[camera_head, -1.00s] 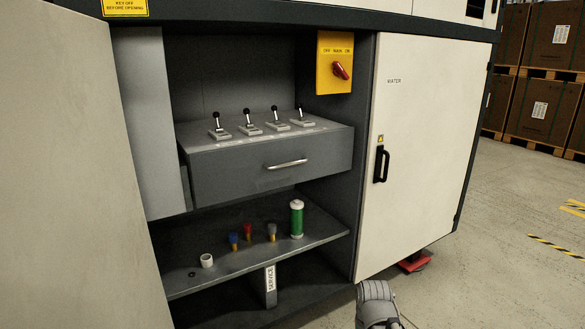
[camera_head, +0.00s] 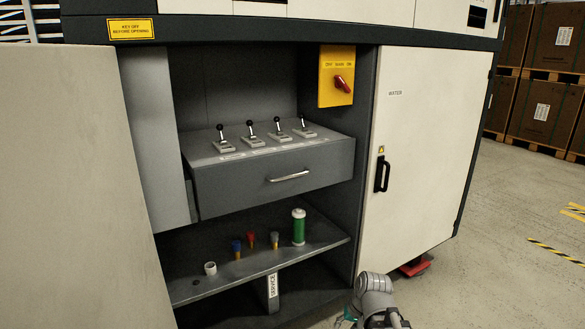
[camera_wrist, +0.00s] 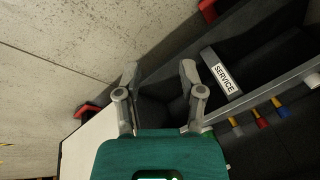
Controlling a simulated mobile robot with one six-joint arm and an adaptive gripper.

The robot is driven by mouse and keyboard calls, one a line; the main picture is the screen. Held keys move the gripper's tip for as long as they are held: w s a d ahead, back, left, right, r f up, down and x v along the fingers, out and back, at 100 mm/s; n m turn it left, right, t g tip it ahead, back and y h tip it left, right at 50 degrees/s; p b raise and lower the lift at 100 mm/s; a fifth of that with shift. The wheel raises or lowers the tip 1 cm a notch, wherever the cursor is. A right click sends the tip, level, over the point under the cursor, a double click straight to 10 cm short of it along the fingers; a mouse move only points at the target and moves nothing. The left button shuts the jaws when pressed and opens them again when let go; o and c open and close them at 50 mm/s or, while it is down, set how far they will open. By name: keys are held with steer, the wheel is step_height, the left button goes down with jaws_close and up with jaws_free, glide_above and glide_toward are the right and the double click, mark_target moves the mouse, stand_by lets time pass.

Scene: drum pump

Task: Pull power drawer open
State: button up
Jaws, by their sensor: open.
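The power drawer (camera_head: 240,188) is a grey drawer in the open cabinet bay, with a silver bar handle (camera_head: 288,176) on its front. Several toggle switches (camera_head: 252,133) with black knobs stand on its top. The drawer front stands out from the dark cabinet interior. My gripper (camera_wrist: 158,75) is open and empty in the wrist view, its two fingers spread over the floor and cabinet base. In the head view my wrist shows at the bottom, right of centre, below and apart from the drawer; the fingertips are not visible there. The handle is not in the wrist view.
A yellow panel with a red rotary switch (camera_head: 342,84) is at upper right of the bay. The lower shelf holds a green cylinder (camera_head: 299,227), small coloured parts and a white ring (camera_head: 210,268). An open door (camera_head: 75,180) stands left; a closed WATER door (camera_head: 425,150) is right.

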steer(key=w+a+r+m+t+y+p, duration=0.25)
steer(key=w+r+p, duration=0.25)
steer(key=r, duration=0.3)
steer(key=w+a+r+m+t+y+p, duration=0.15)
steer(key=w+a+r+p, duration=0.3)
steer(key=r, duration=0.45)
steer(key=m+t+y+p, duration=0.3)
steer(key=m+t+p, duration=0.3)
steer(key=p, duration=0.4)
glide_toward(294, 176)
steer(key=s+d, duration=0.2)
steer(key=s, duration=0.1)
steer(key=shift+w+a+r, duration=0.15)
steer(key=shift+r, duration=0.15)
steer(key=shift+w+a+f, duration=0.1)
steer(key=shift+w, duration=0.05)
steer(key=b+x, duration=0.2)
steer(key=x, duration=1.1)
steer(key=shift+w+b, duration=0.2)
steer(key=shift+b, duration=0.2)
jaws_close()
